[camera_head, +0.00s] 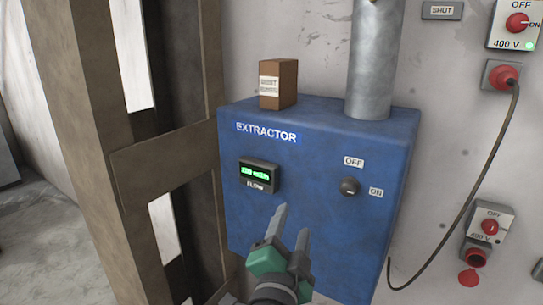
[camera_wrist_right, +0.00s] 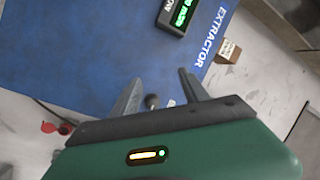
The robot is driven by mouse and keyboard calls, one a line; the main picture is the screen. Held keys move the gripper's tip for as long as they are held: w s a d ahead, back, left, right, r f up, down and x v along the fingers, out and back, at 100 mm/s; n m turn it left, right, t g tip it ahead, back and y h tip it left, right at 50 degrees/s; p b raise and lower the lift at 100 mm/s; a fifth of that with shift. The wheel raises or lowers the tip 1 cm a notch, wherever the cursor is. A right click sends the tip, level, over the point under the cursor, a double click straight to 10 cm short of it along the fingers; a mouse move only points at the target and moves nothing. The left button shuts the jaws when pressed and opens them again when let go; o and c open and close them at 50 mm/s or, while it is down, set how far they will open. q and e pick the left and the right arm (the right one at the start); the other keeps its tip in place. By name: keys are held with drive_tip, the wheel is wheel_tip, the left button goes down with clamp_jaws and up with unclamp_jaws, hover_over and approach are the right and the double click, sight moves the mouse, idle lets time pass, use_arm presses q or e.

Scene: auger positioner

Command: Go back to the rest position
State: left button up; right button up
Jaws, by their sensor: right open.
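My right gripper (camera_head: 292,232) is in front of the lower part of the blue extractor box (camera_head: 320,215) in the head view. Its two fingers point up and stand apart, with nothing between them. In the right wrist view the gripper (camera_wrist_right: 160,88) also shows open and empty, with the blue extractor box (camera_wrist_right: 70,50) beyond it. A dark knob (camera_head: 349,187) on the box sits between OFF and ON labels, up and to the right of the fingers. The flow display (camera_head: 259,175) is lit green. My left gripper is not in view.
A small brown carton (camera_head: 278,85) and a metal duct (camera_head: 374,60) stand on the box. A brown metal frame (camera_head: 160,160) rises at the left. A black cable (camera_head: 490,170) hangs from a red plug (camera_head: 505,77) at the right, above a lower switch socket (camera_head: 488,232).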

drive_tip(key=d+f+n+g+y, duration=0.25)
drive_tip(key=f+n+g, duration=0.2)
drive_tip(key=f, duration=0.65)
drive_tip(key=d+f+n+g+y, duration=0.1)
drive_tip(key=f+n+g+y, duration=0.4)
drive_tip(key=f, duration=0.6)
drive_tip(key=s+d+f+n+g+h, duration=0.1)
drive_tip(key=s+d+f+n+g, duration=0.1)
drive_tip(key=s+d+f, duration=0.3)
drive_tip(key=s+d+f+n+g+h, duration=0.1)
drive_tip(key=s+d+f+g, duration=0.3)
drive_tip(key=s+f, duration=0.5)
drive_tip(key=s+d, duration=0.1)
drive_tip(key=s, duration=0.1)
drive_tip(key=shift+s+d+f+n+h, duration=0.15)
drive_tip(key=shift+s+d+n+h, duration=0.15)
drive_tip(key=shift+d+n+h, duration=0.1)
